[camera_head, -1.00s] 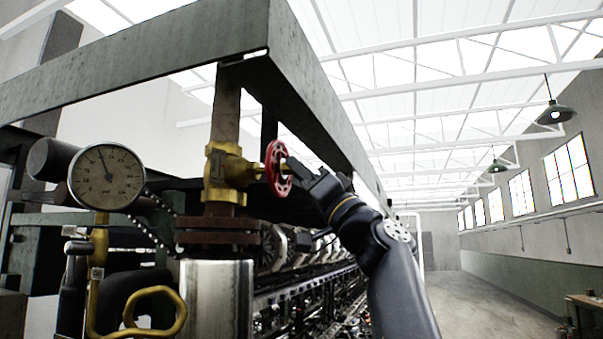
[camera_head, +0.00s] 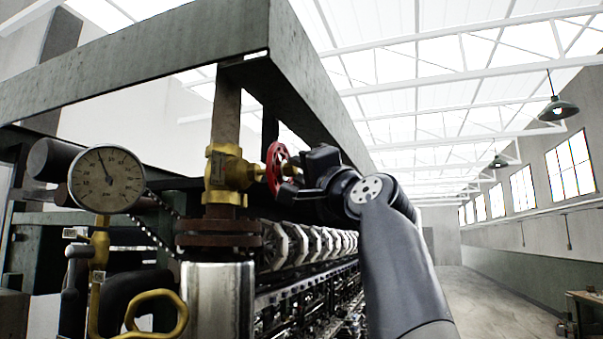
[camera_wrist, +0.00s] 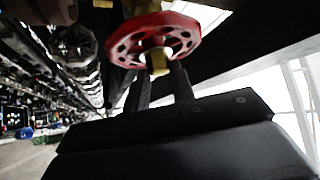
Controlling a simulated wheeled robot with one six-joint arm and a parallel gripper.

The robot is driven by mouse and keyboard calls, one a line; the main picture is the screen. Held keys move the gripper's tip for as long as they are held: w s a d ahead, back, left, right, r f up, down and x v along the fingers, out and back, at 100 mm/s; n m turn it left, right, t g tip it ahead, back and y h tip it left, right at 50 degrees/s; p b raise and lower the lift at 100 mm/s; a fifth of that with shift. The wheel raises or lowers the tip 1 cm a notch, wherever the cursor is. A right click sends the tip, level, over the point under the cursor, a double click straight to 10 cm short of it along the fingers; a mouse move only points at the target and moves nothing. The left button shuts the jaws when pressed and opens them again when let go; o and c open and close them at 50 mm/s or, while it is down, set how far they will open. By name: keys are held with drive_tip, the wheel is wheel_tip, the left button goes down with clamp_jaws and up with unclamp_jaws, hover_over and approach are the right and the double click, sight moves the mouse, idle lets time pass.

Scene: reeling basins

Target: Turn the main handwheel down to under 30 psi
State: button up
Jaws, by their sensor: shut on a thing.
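The red main handwheel (camera_head: 276,165) sits on the brass valve (camera_head: 222,172) of a rusty vertical pipe. My gripper (camera_head: 290,173) reaches it from the right and is shut on it near its hub. In the wrist view, the wheel (camera_wrist: 152,40) shows spoke holes and a brass hub nut (camera_wrist: 159,62), with my gripper's two dark fingers (camera_wrist: 162,84) on either side near the nut. The exact contact is hard to see. The round pressure gauge (camera_head: 106,179) is at the left. Its needle points up and slightly left; its numbers are too small to read surely.
A green-grey steel beam frame (camera_head: 320,85) hangs just above the valve. A yellow looped handle (camera_head: 158,312) and pipes stand at lower left. A row of pale reels (camera_head: 310,243) runs back behind the valve.

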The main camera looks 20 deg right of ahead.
drive_tip(key=shift+r+m+g+h, duration=0.2)
drive_tip(key=shift+m+g+h, duration=0.4)
drive_tip(key=shift+m+g, duration=0.7)
drive_tip(key=shift+a+m, duration=0.1)
drive_tip(key=shift+m, duration=0.8)
drive_tip(key=o, duration=1)
drive_tip(key=s+b, duration=0.1)
drive_tip(key=s, duration=0.2)
drive_tip(key=s+f+b, duration=0.1)
drive_tip(key=s, duration=0.3)
drive_tip(key=s+b, duration=0.1)
drive_tip(key=s, duration=0.2)
drive_tip(key=shift+s+f+b, duration=0.35)
drive_tip(key=shift+s, duration=0.05)
